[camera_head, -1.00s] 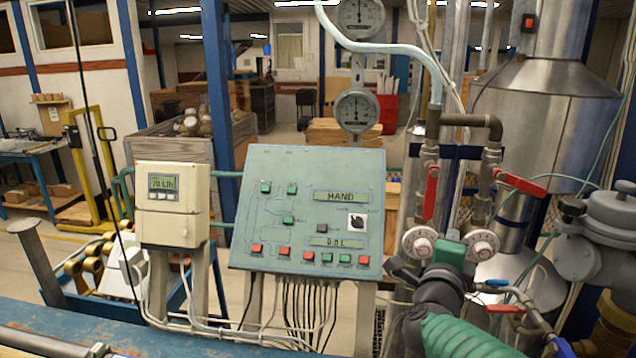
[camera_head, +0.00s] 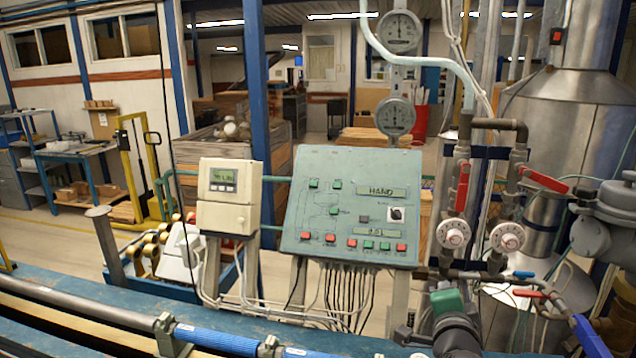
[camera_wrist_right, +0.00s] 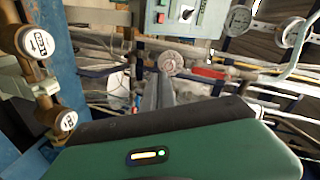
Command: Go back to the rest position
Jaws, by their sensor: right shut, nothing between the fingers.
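My right arm (camera_head: 455,330), dark with a green part, shows at the bottom right of the head view, in front of the pipes. Its fingertips cannot be made out there. In the right wrist view my right gripper (camera_wrist_right: 158,88) is shut and empty, with its dark fingers together beyond the green housing. The fingers point toward a round white dial (camera_wrist_right: 170,62), but I cannot tell the gap between them. My left gripper is not in view.
The green control panel (camera_head: 345,185) and cream meter box (camera_head: 228,190) stand at the middle. Red-handled valves (camera_head: 462,187) and pipes are close to my right arm. A metal tank (camera_head: 560,130) stands at the right. A blue bench edge (camera_head: 260,318) crosses the bottom.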

